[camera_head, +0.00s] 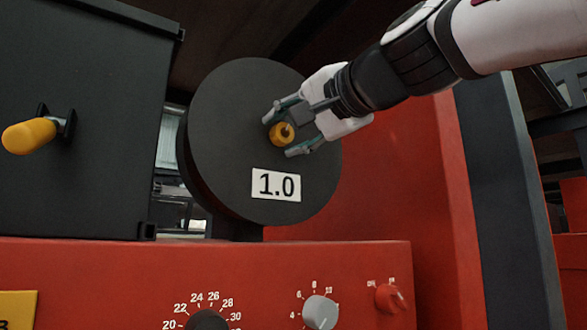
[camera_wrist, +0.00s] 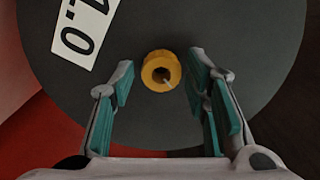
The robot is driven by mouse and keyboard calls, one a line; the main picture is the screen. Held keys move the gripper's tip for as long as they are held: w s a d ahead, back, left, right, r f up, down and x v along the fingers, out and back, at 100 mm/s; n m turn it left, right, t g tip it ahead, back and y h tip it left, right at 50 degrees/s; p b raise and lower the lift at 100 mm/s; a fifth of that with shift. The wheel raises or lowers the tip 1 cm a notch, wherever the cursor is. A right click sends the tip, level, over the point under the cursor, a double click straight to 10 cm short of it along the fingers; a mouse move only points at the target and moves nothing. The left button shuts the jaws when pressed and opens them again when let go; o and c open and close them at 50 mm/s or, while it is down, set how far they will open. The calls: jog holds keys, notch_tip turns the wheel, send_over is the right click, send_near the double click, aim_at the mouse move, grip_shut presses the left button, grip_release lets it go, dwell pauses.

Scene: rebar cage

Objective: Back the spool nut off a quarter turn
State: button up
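The spool nut (camera_head: 281,133) is a small yellow knob at the middle of a dark grey spool disc (camera_head: 225,115) with a white "1.0" label (camera_head: 276,185). In the wrist view the nut (camera_wrist: 161,71) has a dark hole in its face and sits ahead of and between my fingertips. My gripper (camera_head: 285,131) is open, its two teal-padded fingers on either side of the nut. In the wrist view my gripper (camera_wrist: 160,84) shows a clear gap between each finger and the nut, and holds nothing.
A black box (camera_head: 80,190) with a yellow handle (camera_head: 29,136) stands left of the spool. Below is a red panel (camera_head: 100,270) with a grey dial (camera_head: 320,312), a red knob (camera_head: 390,298) and a black dial (camera_head: 207,321). A red wall (camera_head: 400,190) rises at the right.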

jog(key=shift+s+r, duration=0.1)
jog(key=v, duration=1.2)
dwell(0.4)
jog(key=d+f+n+g+h, duration=0.1)
jog(key=d+f+g+h, duration=0.15)
jog(key=f, duration=0.95)
jog(key=d+f+n+g+h, duration=0.1)
jog(key=d+f+g+h, duration=0.15)
jog(key=f, duration=1.05)
jog(key=s+d+f+n+g+h, duration=0.1)
jog(key=s+d+f+g, duration=0.1)
jog(key=f, duration=0.6)
jog(key=s+d+f+n+g+h, duration=0.1)
jog(key=s+d+f+g+h, duration=0.1)
jog(key=s+f, duration=0.4)
jog(key=s+d+f+g+h, duration=0.1)
jog(key=s+d+f, duration=0.3)
jog(key=f, duration=0.6)
jog(key=shift+d+f+n+g+h+p, duration=0.3)
jog(key=shift+n+g+h+p, duration=0.1)
jog(key=shift+h, duration=0.1)
jog(key=shift+r, duration=0.1)
